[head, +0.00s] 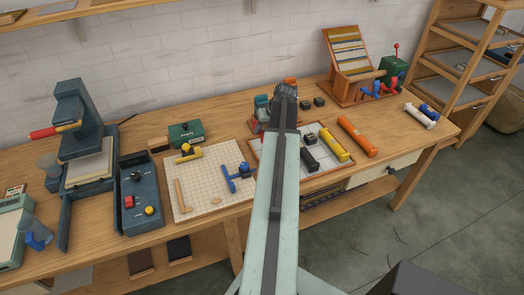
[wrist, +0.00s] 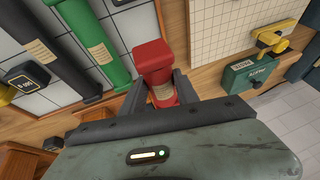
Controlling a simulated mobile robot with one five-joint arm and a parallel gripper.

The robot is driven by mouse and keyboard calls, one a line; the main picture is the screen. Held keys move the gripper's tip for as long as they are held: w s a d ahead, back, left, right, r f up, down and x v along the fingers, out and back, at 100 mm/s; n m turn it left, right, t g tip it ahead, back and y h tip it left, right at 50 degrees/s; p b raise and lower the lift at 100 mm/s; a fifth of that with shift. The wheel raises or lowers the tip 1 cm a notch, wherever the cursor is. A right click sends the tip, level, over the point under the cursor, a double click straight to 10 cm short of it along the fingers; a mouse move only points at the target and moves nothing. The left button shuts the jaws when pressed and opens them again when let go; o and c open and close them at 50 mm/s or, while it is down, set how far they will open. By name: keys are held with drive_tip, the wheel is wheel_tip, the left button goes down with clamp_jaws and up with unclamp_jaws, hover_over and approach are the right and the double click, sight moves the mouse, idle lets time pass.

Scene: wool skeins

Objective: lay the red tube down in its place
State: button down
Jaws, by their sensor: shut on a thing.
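A red tube (wrist: 154,56) with a tan band stands out between the fingers of my gripper (wrist: 160,92) in the wrist view. My gripper is shut on it. A pale tray with dark dividing lines (wrist: 118,18) lies beside it to the left, holding a green tube (wrist: 97,42) and a dark tube (wrist: 48,62). In the head view my arm reaches over the bench and hides part of this tray (head: 312,127). The red tube cannot be made out clearly there.
A gridded board (head: 205,200) with tools is left of my arm. A wooden rack (head: 349,58) stands behind. Bare bench shows at the front right.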

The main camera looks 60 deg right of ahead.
drive_tip(key=shift+f+b, duration=3.65)
drive_tip(key=shift+f, duration=0.75)
drive_tip(key=c, duration=0.9)
unclamp_jaws()
drive_tip(key=shift+r, duration=0.15)
drive_tip(key=shift+r, duration=0.1)
drive_tip(key=shift+r+p, duration=0.25)
drive_tip(key=shift+p, duration=0.25)
drive_tip(key=p+v, duration=1)
drive_tip(key=v, duration=0.1)
drive_tip(key=shift+s+r, duration=0.2)
drive_tip(key=shift+r, duration=0.1)
